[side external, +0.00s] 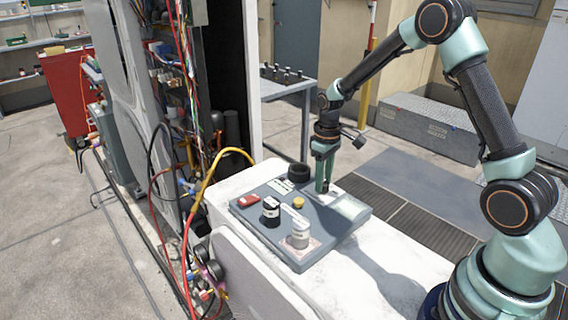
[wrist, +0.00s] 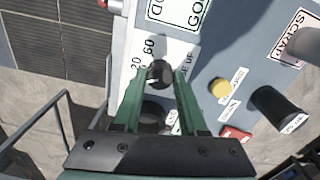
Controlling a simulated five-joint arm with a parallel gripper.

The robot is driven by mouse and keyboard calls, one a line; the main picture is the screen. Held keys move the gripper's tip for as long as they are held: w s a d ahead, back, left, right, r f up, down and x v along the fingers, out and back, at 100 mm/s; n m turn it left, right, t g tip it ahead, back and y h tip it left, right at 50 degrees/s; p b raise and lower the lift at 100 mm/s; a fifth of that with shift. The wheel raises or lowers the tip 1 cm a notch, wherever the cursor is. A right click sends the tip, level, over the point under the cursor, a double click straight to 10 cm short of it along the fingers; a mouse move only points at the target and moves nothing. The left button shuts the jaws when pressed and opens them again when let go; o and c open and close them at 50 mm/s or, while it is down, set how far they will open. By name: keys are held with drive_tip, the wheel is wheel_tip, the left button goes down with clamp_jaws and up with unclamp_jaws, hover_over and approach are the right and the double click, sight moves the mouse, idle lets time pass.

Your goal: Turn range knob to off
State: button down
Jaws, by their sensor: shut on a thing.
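The range knob (wrist: 160,74) is small, round and dark. It stands on a white plate with printed numbers such as 60 and 20 on the grey panel (side external: 329,230). My gripper (wrist: 160,80) points down, with its green fingers shut on the knob, one on each side. In the side view my gripper (side external: 322,190) reaches the panel's far part and hides the knob. I cannot tell which mark the knob points to.
A black labelled cylinder (side external: 271,210), a pale cylinder (side external: 299,235), a yellow button (side external: 298,203) and a red part (side external: 248,201) are on the panel. Hoses (side external: 208,175) hang at the left.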

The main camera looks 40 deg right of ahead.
drive_tip(key=n, duration=0.4)
drive_tip(key=shift+r+n, duration=0.1)
drive_tip(key=shift+n, duration=0.3)
idle(0.4)
drive_tip(key=shift+c, duration=2.2)
unclamp_jaws()
wheel_tip(320, 180, up, 12)
